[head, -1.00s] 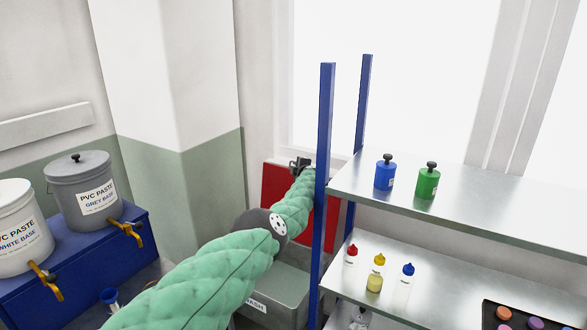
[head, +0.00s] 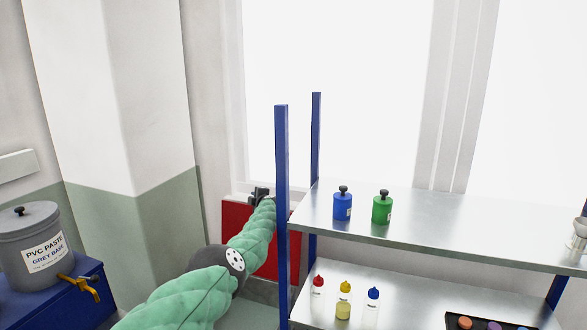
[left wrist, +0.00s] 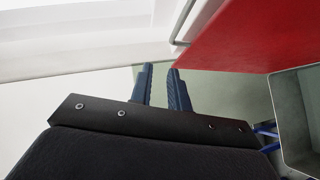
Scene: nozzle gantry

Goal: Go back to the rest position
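My left gripper (head: 260,193) is at the end of my green-sleeved arm, left of the blue shelf post and in front of the red panel. In the left wrist view its two dark blue fingers (left wrist: 160,82) stand a little apart with nothing between them. The gripper is small and partly dark in the head view. My right gripper is not in view.
A metal shelf rack (head: 440,228) with blue posts (head: 282,180) stands close right of my left arm. It bears a blue jar (head: 343,206), a green jar (head: 382,209) and small bottles. A red panel (head: 235,228) is behind the arm. A grey paste bucket (head: 30,250) stands left.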

